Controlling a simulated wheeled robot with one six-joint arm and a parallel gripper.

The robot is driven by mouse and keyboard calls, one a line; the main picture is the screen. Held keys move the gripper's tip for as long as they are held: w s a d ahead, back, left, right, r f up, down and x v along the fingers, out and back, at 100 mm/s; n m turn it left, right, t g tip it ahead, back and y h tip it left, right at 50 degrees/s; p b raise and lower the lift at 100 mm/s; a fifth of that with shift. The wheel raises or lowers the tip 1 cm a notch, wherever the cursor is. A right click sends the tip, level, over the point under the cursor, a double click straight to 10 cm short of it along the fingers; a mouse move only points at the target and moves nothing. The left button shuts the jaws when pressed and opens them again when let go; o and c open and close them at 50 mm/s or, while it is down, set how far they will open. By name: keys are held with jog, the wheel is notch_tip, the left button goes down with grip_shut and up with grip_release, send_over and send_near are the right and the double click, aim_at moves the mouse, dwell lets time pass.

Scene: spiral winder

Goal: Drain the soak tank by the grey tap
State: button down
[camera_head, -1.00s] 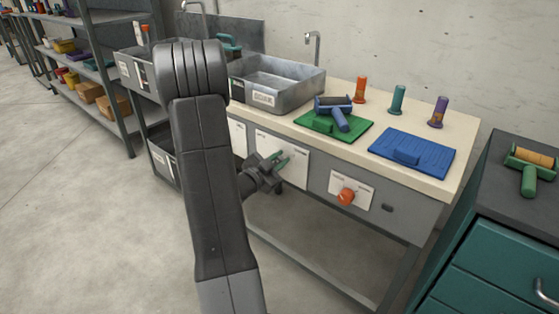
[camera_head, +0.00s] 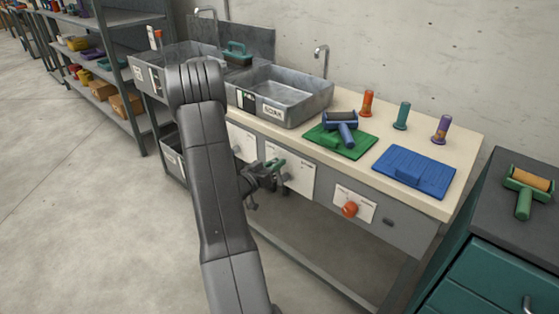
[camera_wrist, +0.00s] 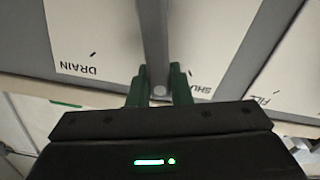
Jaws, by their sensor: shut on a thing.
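The soak tank (camera_head: 291,111) is a grey metal basin with a SOAK label, set in the bench top. White panels (camera_head: 298,178) are on the bench front below it. My gripper (camera_head: 277,165) is at these panels. In the wrist view its green fingers (camera_wrist: 159,90) are shut on the lower end of the grey tap (camera_wrist: 154,40), a straight lever. A DRAIN mark (camera_wrist: 78,70) shows left of the lever and a partly hidden SHUT mark (camera_wrist: 200,91) right of it. The tap is mostly hidden in the head view. The water level cannot be told.
An orange knob (camera_head: 349,209) is on the bench front to the right. A second basin (camera_head: 150,73) stands left. Open floor lies in front.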

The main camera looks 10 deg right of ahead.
jog(key=shift+w+a+f+n+p, duration=0.3)
jog(key=shift+n+p, duration=0.1)
jog(key=shift+n, duration=0.4)
jog(key=shift+w+a+f+n+p, duration=0.2)
jog(key=shift+w+n+p, duration=0.2)
jog(key=shift+n, duration=0.4)
jog(key=shift+w+a+f+n+p, duration=0.25)
jog(key=shift+n+p, duration=0.2)
jog(key=shift+n, duration=0.35)
jog(key=c, duration=1.3)
grip_release()
jog(key=shift+a, duration=0.1)
jog(key=v, duration=1.3)
jog(key=shift+s+a, duration=0.25)
